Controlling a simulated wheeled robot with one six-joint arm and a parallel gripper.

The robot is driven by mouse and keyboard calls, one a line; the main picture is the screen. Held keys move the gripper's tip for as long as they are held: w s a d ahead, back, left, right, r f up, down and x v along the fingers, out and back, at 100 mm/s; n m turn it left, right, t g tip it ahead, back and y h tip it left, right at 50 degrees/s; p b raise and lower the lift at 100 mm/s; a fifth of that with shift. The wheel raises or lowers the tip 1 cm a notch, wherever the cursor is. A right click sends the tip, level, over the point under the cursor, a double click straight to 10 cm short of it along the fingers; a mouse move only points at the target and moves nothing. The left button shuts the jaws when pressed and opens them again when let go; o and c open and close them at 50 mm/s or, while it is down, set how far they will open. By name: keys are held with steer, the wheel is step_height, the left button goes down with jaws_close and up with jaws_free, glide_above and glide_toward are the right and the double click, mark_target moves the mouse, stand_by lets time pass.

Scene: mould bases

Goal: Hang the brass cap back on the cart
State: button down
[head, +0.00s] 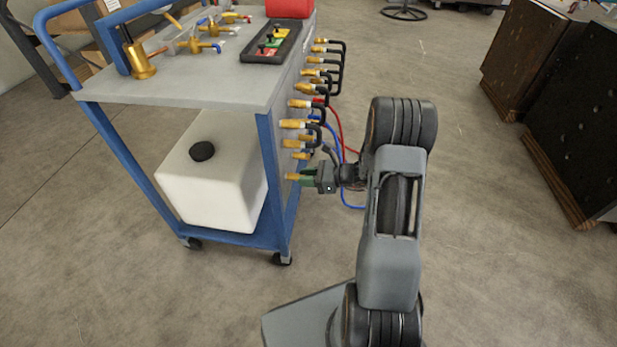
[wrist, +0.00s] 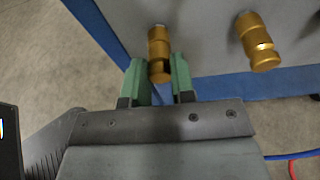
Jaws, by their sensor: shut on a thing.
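The brass cap (wrist: 159,45) is a short grooved brass cylinder between the green fingers of my gripper (wrist: 160,76) in the wrist view. Its far end meets the cart's grey side panel; I cannot tell whether it is seated or only touching. In the head view the same brass cap (head: 292,177) points left from my gripper (head: 309,177), at the lower part of the side of the blue-framed cart (head: 190,88). My gripper is shut on the cap.
Another brass cap (wrist: 258,42) sits on the panel to the right. Several brass fittings with black hose loops line the cart side above my gripper. Red and blue hoses (head: 340,135) hang close behind it. A white tank (head: 212,180) stands on the lower shelf.

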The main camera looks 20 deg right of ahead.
steer(key=shift+c, duration=2.4)
jaws_free()
steer(key=p+v, duration=0.2)
steer(key=v, duration=0.5)
steer(key=shift+s, duration=0.1)
